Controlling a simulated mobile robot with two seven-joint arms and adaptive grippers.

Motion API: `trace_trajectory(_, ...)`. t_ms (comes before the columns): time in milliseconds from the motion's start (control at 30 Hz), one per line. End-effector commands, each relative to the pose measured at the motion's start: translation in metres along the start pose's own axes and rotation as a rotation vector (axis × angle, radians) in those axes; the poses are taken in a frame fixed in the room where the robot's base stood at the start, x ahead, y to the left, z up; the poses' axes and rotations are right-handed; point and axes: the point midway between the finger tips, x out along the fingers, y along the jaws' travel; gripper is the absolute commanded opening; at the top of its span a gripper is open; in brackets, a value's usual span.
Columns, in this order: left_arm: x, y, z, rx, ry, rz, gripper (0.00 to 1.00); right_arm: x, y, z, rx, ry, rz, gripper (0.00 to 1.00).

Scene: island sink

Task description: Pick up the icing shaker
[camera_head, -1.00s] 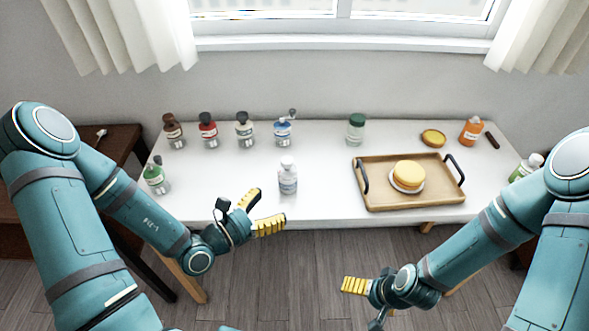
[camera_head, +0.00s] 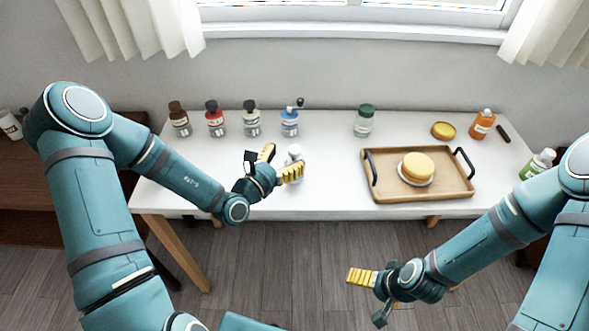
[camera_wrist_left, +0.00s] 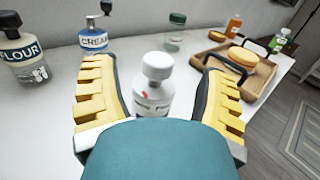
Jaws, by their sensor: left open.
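The icing shaker, a small bottle with a white cap, stands upright on the white table; in the head view its cap (camera_head: 294,150) shows, and its body is partly hidden by my left gripper. My left gripper (camera_head: 279,163) is open, with its yellow fingers close to the shaker. In the left wrist view the shaker (camera_wrist_left: 153,88) stands between the two spread fingers (camera_wrist_left: 158,98), with a gap on each side. Its label cannot be read. My right gripper (camera_head: 364,290) hangs low in front of the table, away from the shaker; its jaw opening is unclear.
Behind stand several bottles, including a flour bottle (camera_wrist_left: 25,55), a cream bottle (camera_wrist_left: 95,38) and a green-lidded jar (camera_head: 364,121). A wooden tray (camera_head: 385,190) with a yellow cake (camera_head: 418,167) lies to the right. The table (camera_head: 330,199) is clear between shaker and tray.

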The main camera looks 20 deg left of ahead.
Motion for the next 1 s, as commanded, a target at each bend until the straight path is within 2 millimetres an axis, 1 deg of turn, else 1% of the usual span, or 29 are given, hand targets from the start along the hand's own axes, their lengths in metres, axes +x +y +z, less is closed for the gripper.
trace_trajectory(100,0.019,0.001,-0.004,0.000,-0.002,-0.001,0.73,0.008,0.003,-0.001,0.000,0.003,0.000,1.00)
trace_trajectory(233,0.034,0.001,-0.004,0.000,-0.001,-0.002,0.73,0.010,0.004,-0.001,-0.001,0.005,0.000,1.00)
trace_trajectory(367,0.041,0.001,-0.003,0.000,0.000,-0.002,0.73,0.011,0.004,-0.001,-0.001,0.006,0.000,1.00)
trace_trajectory(567,0.041,0.001,-0.003,0.001,0.000,-0.002,0.73,0.010,0.004,-0.001,-0.001,0.006,0.000,1.00)
trace_trajectory(667,0.041,0.001,-0.003,0.001,0.000,-0.002,0.42,0.010,0.004,-0.001,-0.001,0.006,0.000,1.00)
trace_trajectory(700,0.041,0.001,-0.003,0.001,0.001,-0.002,0.28,0.010,0.004,-0.001,-0.001,0.006,0.000,1.00)
trace_trajectory(767,0.041,0.001,-0.003,0.001,0.001,-0.002,0.07,0.010,0.004,-0.001,-0.001,0.006,0.000,1.00)
trace_trajectory(800,0.040,0.001,-0.003,0.001,0.001,-0.002,0.00,0.010,0.004,-0.001,-0.001,0.006,0.000,1.00)
trace_trajectory(1000,0.040,0.001,-0.003,0.001,0.000,-0.002,0.00,0.010,0.004,-0.001,-0.001,0.006,0.000,1.00)
